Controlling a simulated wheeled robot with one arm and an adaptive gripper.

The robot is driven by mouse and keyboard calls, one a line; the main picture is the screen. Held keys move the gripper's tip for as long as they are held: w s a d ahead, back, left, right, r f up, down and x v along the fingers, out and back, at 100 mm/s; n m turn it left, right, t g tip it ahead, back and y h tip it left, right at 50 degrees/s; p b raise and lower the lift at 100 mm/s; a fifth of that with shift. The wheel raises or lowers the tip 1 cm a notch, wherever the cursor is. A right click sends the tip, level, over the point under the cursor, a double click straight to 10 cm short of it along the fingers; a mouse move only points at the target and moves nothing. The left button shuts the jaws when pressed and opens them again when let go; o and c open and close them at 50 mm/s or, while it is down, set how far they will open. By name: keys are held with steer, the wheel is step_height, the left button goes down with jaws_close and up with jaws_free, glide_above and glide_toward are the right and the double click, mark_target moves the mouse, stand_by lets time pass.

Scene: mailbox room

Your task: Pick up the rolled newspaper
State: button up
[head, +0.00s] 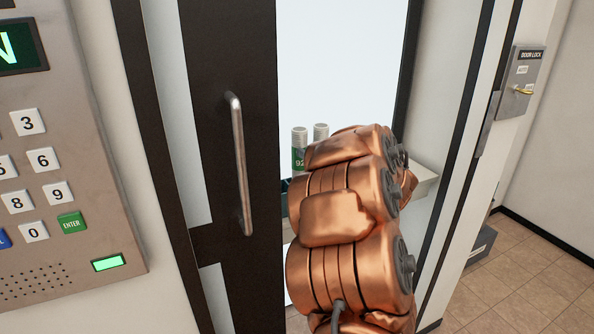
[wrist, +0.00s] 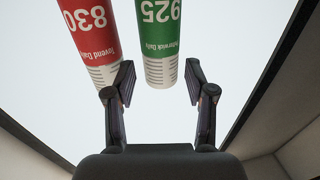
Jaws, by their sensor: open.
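Two rolled newspapers show in the wrist view. One has a green label (wrist: 160,35) reading 925, and its white end lies ahead of the gap between my fingertips. The other has a red label (wrist: 92,40) reading 830 and lies to the left, its lower end near the left fingertip. My gripper (wrist: 155,80) is open, with nothing between its fingers. In the head view, the green-labelled roll (head: 299,150) stands upright beside a second roll (head: 321,131), whose lower part my arm hides. My gripper is hidden behind my arm there.
A dark-framed door (head: 225,120) with a metal handle (head: 240,165) stands left of my arm. A keypad panel (head: 60,150) is at the far left. A door lock plate (head: 520,82) is on the right. Tiled floor (head: 530,280) shows at the lower right.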

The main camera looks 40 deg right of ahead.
mark_target(304, 147)
steer(key=shift+w+d+f, duration=0.1)
steer(key=shift+w+d, duration=0.1)
steer(key=shift+w, duration=0.85)
steer(key=shift+w+d+r, duration=0.1)
steer(key=shift+w+d, duration=0.05)
steer(key=shift+w, duration=0.85)
steer(key=shift+w+d+f, duration=0.1)
steer(key=shift+w+d, duration=0.1)
steer(key=shift+w, duration=0.85)
jaws_close()
